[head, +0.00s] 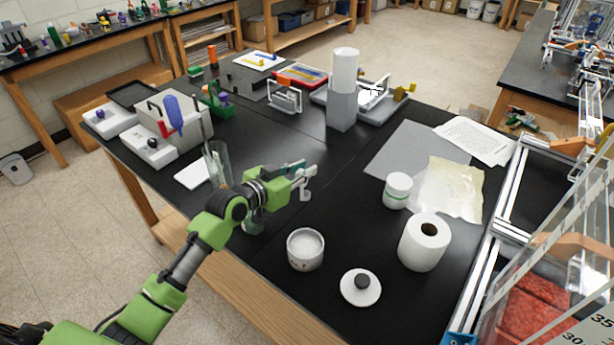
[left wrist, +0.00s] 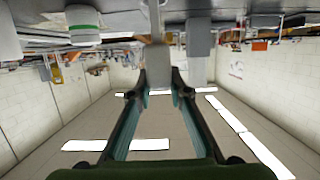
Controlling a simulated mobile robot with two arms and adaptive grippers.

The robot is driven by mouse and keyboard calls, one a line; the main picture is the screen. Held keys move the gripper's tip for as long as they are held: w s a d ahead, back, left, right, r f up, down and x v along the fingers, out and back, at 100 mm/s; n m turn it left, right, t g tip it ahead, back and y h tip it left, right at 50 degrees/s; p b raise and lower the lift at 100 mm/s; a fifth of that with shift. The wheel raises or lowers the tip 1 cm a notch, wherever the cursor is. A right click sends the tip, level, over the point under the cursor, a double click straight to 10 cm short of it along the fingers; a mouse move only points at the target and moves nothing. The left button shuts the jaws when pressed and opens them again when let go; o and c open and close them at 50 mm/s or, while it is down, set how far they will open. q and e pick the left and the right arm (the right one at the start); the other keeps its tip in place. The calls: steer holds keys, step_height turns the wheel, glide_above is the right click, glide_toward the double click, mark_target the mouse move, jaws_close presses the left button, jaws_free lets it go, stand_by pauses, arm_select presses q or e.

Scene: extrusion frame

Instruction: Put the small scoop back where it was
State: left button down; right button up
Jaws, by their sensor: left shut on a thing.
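My left gripper (head: 303,176) is in the head view, held above the black bench near its middle. It is shut on a small pale grey piece, which looks like the small scoop (head: 306,192), hanging just below the fingertips. In the left wrist view the scoop (left wrist: 154,65) is a plain grey shape between the two dark fingertips, and its finer form is hard to make out. An open white jar (head: 305,262) filled with white grains stands on the bench, below the gripper in the picture. My right gripper is not in view.
A white lid with a dark knob (head: 361,288) lies right of the jar. A glass cylinder (head: 217,160) stands left of my gripper. The bench middle is clear.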

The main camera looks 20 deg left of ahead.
mark_target(307, 193)
arm_select(q)
steer(key=shift+w+d+f, duration=0.25)
steer(key=shift+w+f, duration=0.15)
steer(key=shift+f, duration=0.1)
step_height(307, 193, down, 3)
steer(key=shift+w+d+p, duration=0.15)
steer(key=shift+p, duration=0.5)
steer(key=shift+f, duration=0.3)
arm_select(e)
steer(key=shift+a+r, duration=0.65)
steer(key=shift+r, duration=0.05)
arm_select(q)
steer(key=shift+f, duration=0.2)
steer(key=c, duration=1.9)
jaws_free()
steer(key=shift+r, duration=0.1)
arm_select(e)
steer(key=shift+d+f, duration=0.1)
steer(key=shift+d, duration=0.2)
